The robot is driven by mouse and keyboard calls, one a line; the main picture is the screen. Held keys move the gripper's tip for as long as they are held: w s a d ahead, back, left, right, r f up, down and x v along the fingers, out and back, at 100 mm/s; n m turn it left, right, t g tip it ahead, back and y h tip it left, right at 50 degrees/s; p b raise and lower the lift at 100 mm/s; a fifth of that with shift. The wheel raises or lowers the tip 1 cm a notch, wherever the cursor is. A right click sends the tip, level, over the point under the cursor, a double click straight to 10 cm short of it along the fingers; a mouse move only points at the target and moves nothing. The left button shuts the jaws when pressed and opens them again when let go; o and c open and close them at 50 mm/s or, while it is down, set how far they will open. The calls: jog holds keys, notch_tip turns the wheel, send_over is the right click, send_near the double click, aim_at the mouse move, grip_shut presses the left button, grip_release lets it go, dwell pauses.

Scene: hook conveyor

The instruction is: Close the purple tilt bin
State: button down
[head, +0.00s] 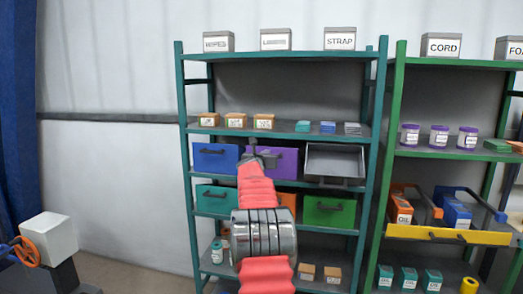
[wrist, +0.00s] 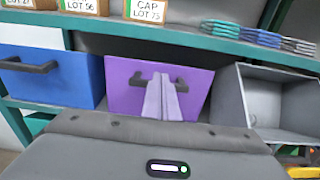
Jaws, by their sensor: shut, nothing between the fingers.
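The purple tilt bin (head: 287,164) sits on the teal shelf unit between a blue bin and a grey bin. My arm covers its left part in the head view. In the wrist view its purple front (wrist: 128,97) faces me, nearly upright, with a dark handle (wrist: 138,80); I see no interior above its top edge. My gripper (wrist: 161,82) is shut and empty, its pale fingers together in front of the handle's middle. I cannot tell whether they touch the bin. In the head view my gripper (head: 262,156) overlaps the bin's left side.
The blue bin (wrist: 50,78) is close on the left. The grey bin (wrist: 285,105) on the right is tilted open, its inside showing. A shelf board (wrist: 150,35) with boxes runs above. Teal (head: 219,201) and green (head: 330,212) bins sit below.

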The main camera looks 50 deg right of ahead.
jog(key=s+a+r, duration=0.3)
jog(key=a+r, duration=0.4)
jog(key=a, duration=0.1)
jog(key=shift+s+a, duration=0.3)
jog(key=shift+a, duration=0.1)
dwell(0.6)
